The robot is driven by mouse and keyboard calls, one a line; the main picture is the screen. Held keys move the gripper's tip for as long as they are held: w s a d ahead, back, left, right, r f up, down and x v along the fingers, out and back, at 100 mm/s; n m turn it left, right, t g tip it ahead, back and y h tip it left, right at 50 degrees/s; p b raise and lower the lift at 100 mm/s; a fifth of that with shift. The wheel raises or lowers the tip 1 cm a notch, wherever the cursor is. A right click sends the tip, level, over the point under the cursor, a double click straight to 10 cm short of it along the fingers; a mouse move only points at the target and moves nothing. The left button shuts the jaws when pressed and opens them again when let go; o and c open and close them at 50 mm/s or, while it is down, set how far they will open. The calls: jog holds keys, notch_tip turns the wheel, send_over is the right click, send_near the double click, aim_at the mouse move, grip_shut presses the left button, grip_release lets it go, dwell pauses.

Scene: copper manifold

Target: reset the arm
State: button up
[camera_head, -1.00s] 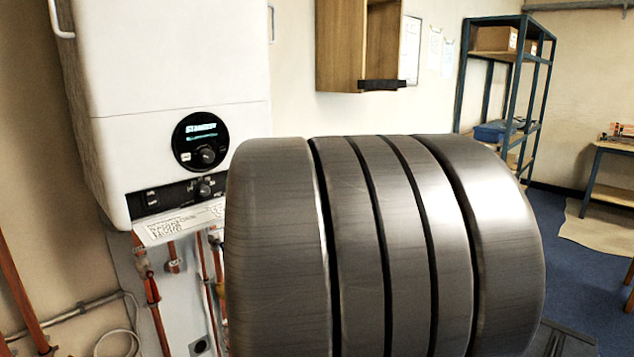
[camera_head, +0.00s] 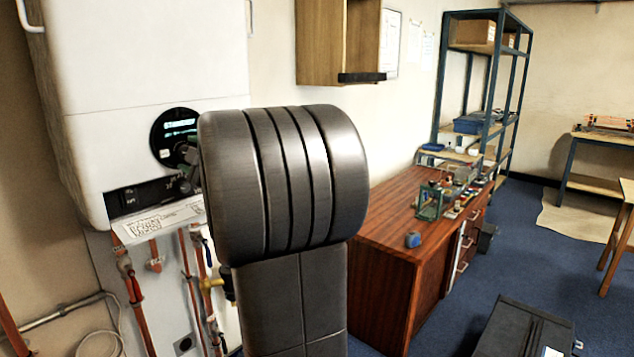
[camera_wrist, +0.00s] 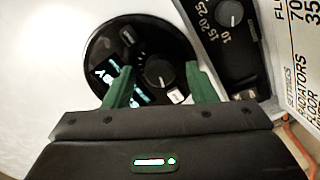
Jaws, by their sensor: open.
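In the wrist view, my gripper (camera_wrist: 158,77) shows two green fingers spread apart with nothing held between them. The boiler's round black dial panel (camera_wrist: 150,40), with a knob, a lit display and a white button, lies in front of the fingers. I cannot tell whether the fingertips touch it. In the head view, my dark grey arm stands in front of the white boiler (camera_head: 150,65) and hides most of my gripper. The dial panel (camera_head: 172,130) shows partly to the left of my arm.
Copper pipes (camera_head: 133,290) run below the boiler. A wooden cupboard (camera_head: 320,45) hangs on the wall. A wooden bench (camera_head: 385,270) with small items stands right of my arm. A black case (camera_head: 525,330) lies on the blue floor, and a metal shelf (camera_head: 515,75) stands behind.

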jog(key=v, duration=1.4)
jog(key=x, duration=1.4)
jog(key=s+d+m+p, duration=0.5)
jog(key=d+m+p, duration=0.1)
jog(key=m, duration=0.5)
jog(key=shift+s+d+p, duration=0.25)
jog(key=shift+s+p, duration=0.15)
jog(key=shift+p, duration=0.45)
